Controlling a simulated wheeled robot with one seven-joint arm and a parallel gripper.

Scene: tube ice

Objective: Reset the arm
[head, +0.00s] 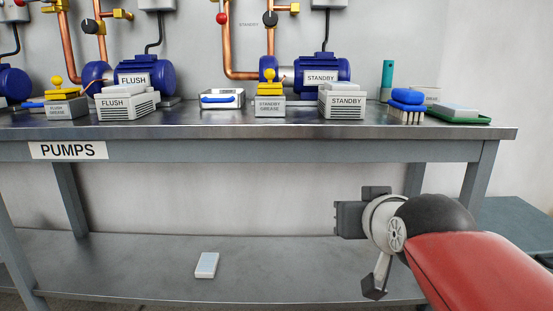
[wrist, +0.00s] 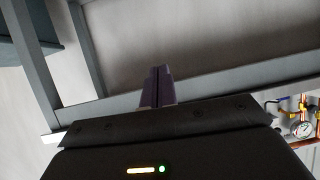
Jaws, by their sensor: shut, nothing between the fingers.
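My gripper (head: 349,219) is in front of the workbench, below the level of its top, at the right of the head view. My red forearm reaches in from the lower right. In the wrist view the two dark fingers (wrist: 157,88) are together with nothing between them. They point at the grey wall and the bench frame, which look tilted in that view. Nothing touches the gripper.
The steel bench top (head: 300,130) holds blue pumps, FLUSH (head: 128,105) and STANDBY (head: 344,101) boxes, yellow-topped grease boxes, a blue-handled brush (head: 408,100) and a green tray (head: 470,119). A pale block (head: 206,265) lies on the lower shelf (head: 120,265). Bench legs stand either side.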

